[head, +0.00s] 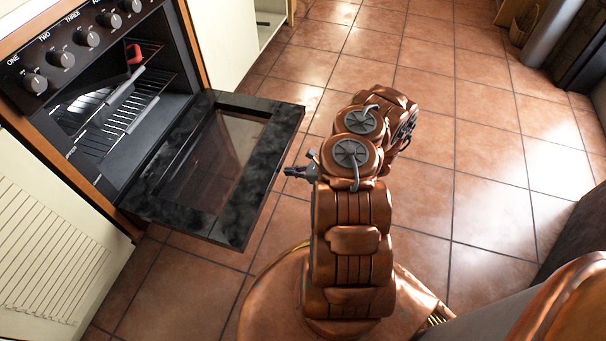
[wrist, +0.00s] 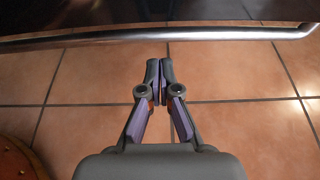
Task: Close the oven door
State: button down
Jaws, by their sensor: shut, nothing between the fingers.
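The oven (head: 110,100) stands at the upper left in the head view, its cavity and wire racks showing. Its dark door (head: 165,215) hangs wide open, folded down and out over the floor, with a glass window in the middle. In the wrist view the door (wrist: 120,14) fills the top edge, with its metal handle bar (wrist: 120,37) running across. My gripper (head: 288,171) is just right of the door's outer edge. In the wrist view my gripper (wrist: 159,66) is shut and empty, its tips a little short of the handle and apart from it.
Tiled floor (head: 490,160) lies clear to the right and behind my arm. Cream cabinets (head: 50,240) flank the oven. A red item (head: 134,54) is inside the oven near the top. A dark object (head: 580,50) stands at the upper right.

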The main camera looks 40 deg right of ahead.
jog(key=r, duration=0.3)
jog(key=shift+w+a+r+b, duration=0.1)
jog(key=shift+w+r+b, duration=0.15)
jog(key=shift+r+b, duration=0.15)
dwell(0.4)
